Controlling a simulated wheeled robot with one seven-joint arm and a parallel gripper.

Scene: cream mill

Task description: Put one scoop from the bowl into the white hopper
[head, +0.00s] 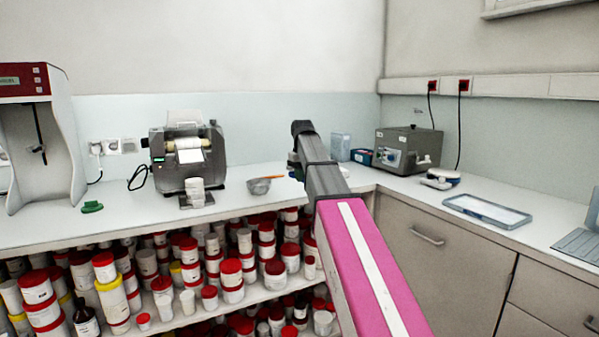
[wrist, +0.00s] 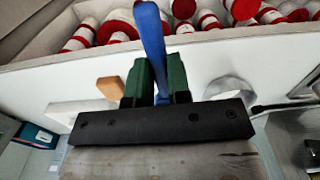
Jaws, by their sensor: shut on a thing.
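My gripper (wrist: 156,75) has green fingers shut on a blue handle (wrist: 152,35) in the wrist view. The handle stands out between the fingers, and its working end is not clearly visible. In the head view my arm hides most of the gripper. A small metal bowl (head: 259,188) sits on the counter just left of my arm's end, with an orange-tipped thing by its rim. A silvery rounded shape in the wrist view (wrist: 232,88), right of the fingers, looks like the bowl. A grey machine with white rollers (head: 188,150) stands further left; I cannot tell which part is the white hopper.
A red-and-white device (head: 60,130) is at far left. A grey box machine (head: 408,150) and a clear-lidded tray (head: 487,211) are on the right counter. Red-lidded jars (head: 232,272) crowd the shelves below.

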